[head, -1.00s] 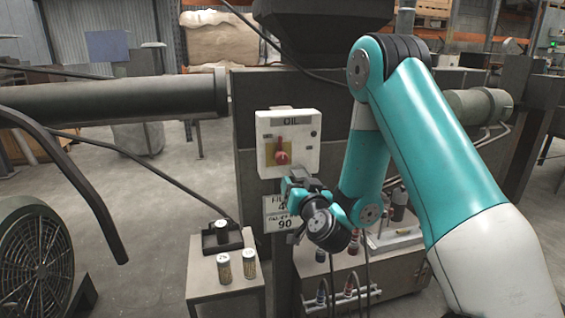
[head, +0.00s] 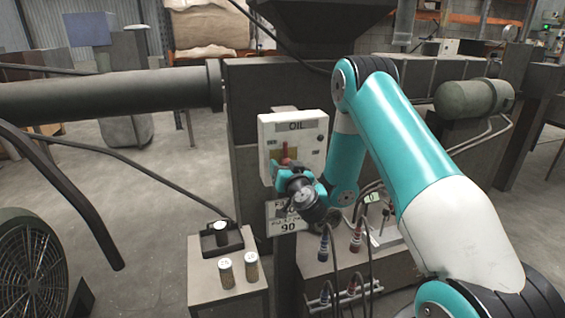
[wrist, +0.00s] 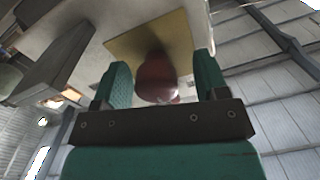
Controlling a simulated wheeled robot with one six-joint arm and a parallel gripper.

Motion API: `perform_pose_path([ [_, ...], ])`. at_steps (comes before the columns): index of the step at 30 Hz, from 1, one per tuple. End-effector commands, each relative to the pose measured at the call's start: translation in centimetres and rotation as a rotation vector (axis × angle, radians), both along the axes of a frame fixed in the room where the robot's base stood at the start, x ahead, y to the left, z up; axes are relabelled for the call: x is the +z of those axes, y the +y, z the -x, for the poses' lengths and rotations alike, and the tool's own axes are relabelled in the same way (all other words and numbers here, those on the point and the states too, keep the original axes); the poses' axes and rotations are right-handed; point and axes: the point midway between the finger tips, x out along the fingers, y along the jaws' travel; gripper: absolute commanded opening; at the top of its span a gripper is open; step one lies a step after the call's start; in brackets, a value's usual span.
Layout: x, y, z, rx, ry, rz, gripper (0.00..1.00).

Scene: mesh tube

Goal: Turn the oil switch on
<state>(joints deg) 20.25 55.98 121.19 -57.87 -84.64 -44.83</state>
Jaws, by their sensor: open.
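The oil switch box (head: 310,128) is a pale box labelled OIL on the dark machine, in the middle of the head view. Its red knob (head: 287,156) sits on a yellow plate (head: 275,153), and my gripper partly covers its lower part. My gripper (head: 283,172) is at the lower front of the box. In the wrist view the red knob (wrist: 156,78) lies between the two green fingers of my gripper (wrist: 161,80). The fingers are open, with a gap visible on both sides of the knob.
A sign (head: 288,226) hangs just below the box, close under my gripper. A small table (head: 228,299) with two small cans (head: 238,270) stands at lower left. Bottles with hoses (head: 340,245) are at lower right. A thick pipe (head: 110,97) runs left.

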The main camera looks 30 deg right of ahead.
Motion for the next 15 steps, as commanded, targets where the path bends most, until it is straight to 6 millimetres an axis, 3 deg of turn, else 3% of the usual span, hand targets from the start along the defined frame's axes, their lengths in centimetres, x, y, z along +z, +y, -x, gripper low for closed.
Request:
perform_pose_path([
  [8, 0.03, -0.78, 0.18, -0.009, -0.001, 0.000, 0.65],
  [14, 0.03, -0.79, 0.19, -0.010, -0.001, 0.000, 0.19],
  [15, 0.03, -0.78, 0.19, -0.010, -0.001, 0.000, 0.18],
])
